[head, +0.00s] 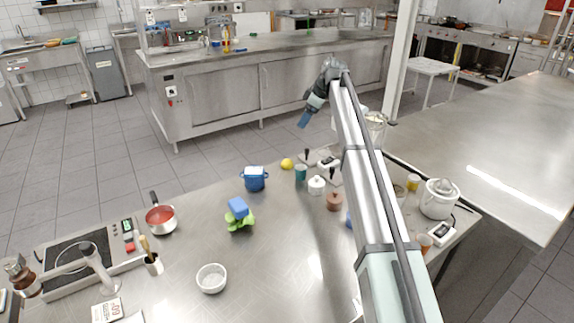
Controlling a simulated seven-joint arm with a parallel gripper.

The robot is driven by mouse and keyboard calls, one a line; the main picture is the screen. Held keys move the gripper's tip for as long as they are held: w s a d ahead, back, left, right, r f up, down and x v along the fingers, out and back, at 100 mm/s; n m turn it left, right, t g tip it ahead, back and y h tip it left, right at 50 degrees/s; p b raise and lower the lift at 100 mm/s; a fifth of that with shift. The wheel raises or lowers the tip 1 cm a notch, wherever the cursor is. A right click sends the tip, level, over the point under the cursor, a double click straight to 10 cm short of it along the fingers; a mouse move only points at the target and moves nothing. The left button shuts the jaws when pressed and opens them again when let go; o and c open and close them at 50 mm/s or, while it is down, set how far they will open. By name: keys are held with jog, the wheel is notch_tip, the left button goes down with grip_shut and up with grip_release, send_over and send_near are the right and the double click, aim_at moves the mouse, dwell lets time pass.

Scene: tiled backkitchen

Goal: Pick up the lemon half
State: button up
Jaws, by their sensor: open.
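A small yellow thing (287,164), which looks like the lemon half, lies near the far edge of the steel table. It sits between a blue pot and a teal cup; its cut face cannot be made out. My gripper (304,121), with blue fingertips, is raised past the far edge of the table, above and slightly right of the yellow thing in the picture. It is open and apart from everything. I see no object between its fingers.
Around it stand a blue pot (254,179), a teal cup (300,173), a white lidded jar (317,185) and a brown jar (334,201). A blue sponge (238,207) rests on a green thing (240,222). The table's middle front is clear around a white bowl (211,278).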

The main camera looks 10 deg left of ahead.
jog(key=s+a+f+n+g+h, duration=0.1)
jog(key=s+a+n+g+h, duration=0.1)
jog(key=s+a+n+h, duration=0.25)
jog(key=m, duration=0.2)
send_over(287, 160)
jog(key=w, duration=0.1)
notch_tip(287, 160, down, 9)
jog(key=shift+d+r, duration=0.1)
jog(key=shift+s+f, duration=0.2)
jog(key=shift+f, duration=1.15)
jog(key=shift+s+f, duration=0.15)
jog(key=shift+f, duration=1.15)
jog(key=shift+c, duration=0.4)
jog(key=c, duration=1.1)
